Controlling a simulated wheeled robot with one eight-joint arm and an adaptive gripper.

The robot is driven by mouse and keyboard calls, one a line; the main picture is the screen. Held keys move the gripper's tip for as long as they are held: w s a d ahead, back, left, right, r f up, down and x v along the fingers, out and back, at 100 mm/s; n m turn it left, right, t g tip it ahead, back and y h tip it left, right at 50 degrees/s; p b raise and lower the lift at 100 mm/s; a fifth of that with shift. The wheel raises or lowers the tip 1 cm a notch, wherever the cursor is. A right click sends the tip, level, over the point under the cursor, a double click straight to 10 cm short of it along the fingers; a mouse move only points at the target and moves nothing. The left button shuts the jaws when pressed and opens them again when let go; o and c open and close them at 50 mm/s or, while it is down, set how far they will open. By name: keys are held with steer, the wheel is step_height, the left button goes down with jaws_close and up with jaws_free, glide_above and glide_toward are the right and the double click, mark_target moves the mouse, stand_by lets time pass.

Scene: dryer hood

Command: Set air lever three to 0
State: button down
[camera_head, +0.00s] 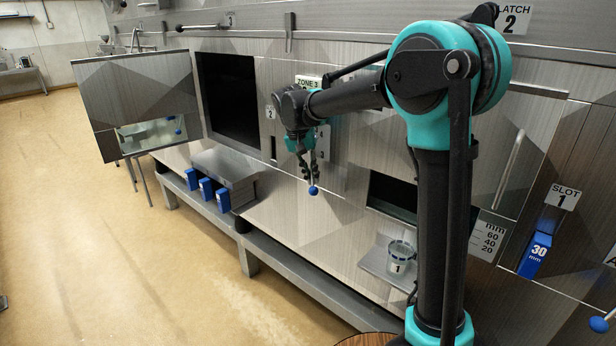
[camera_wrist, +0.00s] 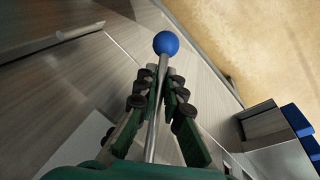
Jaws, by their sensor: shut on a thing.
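A lever with a blue ball end (camera_head: 313,190) stands out from the metal front below the ZONE 3 label (camera_head: 308,82). My gripper (camera_head: 308,172) is around its rod, just behind the ball. In the wrist view, the grey rod runs between the dark finger pads (camera_wrist: 160,88) of my shut gripper, and the blue ball (camera_wrist: 166,43) sticks out past the fingertips. No label that names this lever as air lever three is readable.
An open door panel (camera_head: 135,95) stands out at the left. Blue blocks (camera_head: 206,188) sit on the low shelf. A cup marked 1 (camera_head: 401,258) stands on a small ledge. Another blue ball (camera_head: 599,324) shows at the right edge. The floor (camera_head: 90,220) at left is clear.

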steer(key=shift+s+d+r+g+h, duration=0.25)
steer(key=shift+d+r+g+h, duration=0.15)
steer(key=shift+h, duration=0.3)
steer(key=c, duration=1.6)
jaws_free()
steer(key=shift+r, duration=0.1)
steer(key=v, duration=1.1)
steer(key=shift+a+r, duration=0.25)
steer(key=shift+r, duration=0.1)
